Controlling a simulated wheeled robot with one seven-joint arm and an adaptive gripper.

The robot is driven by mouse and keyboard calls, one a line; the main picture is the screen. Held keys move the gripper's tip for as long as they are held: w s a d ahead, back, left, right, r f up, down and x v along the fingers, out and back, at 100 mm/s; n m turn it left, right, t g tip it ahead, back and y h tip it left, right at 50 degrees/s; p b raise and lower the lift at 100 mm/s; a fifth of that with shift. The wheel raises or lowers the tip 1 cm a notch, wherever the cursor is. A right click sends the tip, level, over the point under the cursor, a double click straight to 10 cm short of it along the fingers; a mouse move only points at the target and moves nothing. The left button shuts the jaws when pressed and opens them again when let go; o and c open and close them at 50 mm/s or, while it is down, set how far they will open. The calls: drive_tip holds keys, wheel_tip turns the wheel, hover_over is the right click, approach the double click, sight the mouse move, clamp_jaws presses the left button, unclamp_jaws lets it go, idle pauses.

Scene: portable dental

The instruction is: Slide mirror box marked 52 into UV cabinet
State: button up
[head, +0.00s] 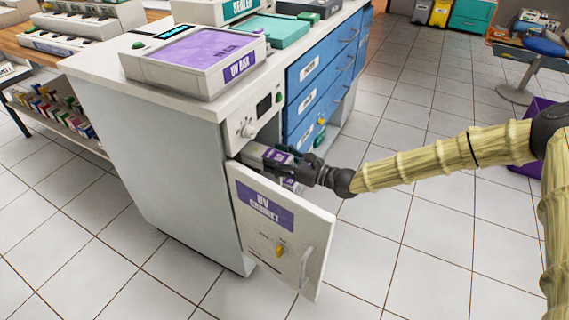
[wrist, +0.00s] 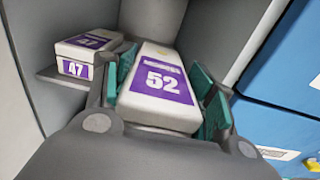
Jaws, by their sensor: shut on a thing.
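The mirror box marked 52 (wrist: 158,83) is a white box with a purple label. In the wrist view it lies between the green-padded fingers of my gripper (wrist: 166,100), which is shut on it. The box points into the grey interior of the UV cabinet (wrist: 215,30). In the head view my gripper (head: 307,171) is at the cabinet opening, with the box (head: 262,156) partly inside. The UV cabinet door (head: 280,225) stands open toward the front. How far the box rests on the shelf is hidden.
A white box marked 47 (wrist: 88,52) sits on the cabinet shelf (wrist: 62,77), left of the held box. Blue drawers (head: 320,80) stand right of the opening. The tiled floor (head: 400,240) right of the door is clear.

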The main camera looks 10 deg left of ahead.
sight(260, 153)
drive_tip(key=shift+f+b+x, duration=0.1)
drive_tip(key=shift+b+x, duration=0.6)
drive_tip(key=shift+x, duration=0.8)
drive_tip(key=shift+f+b+x, duration=0.15)
drive_tip(key=shift+b+x, duration=0.5)
drive_tip(key=shift+x, duration=0.9)
drive_tip(key=shift+f+b+x, duration=0.2)
drive_tip(key=shift+b+x, duration=0.7)
drive_tip(key=shift+x, duration=0.55)
drive_tip(key=shift+f+b+x, duration=0.25)
drive_tip(key=shift+b+x, duration=0.65)
drive_tip(key=shift+x, duration=0.5)
drive_tip(key=shift+f, duration=0.3)
drive_tip(key=o, duration=1.4)
drive_tip(key=shift+d+f, duration=0.1)
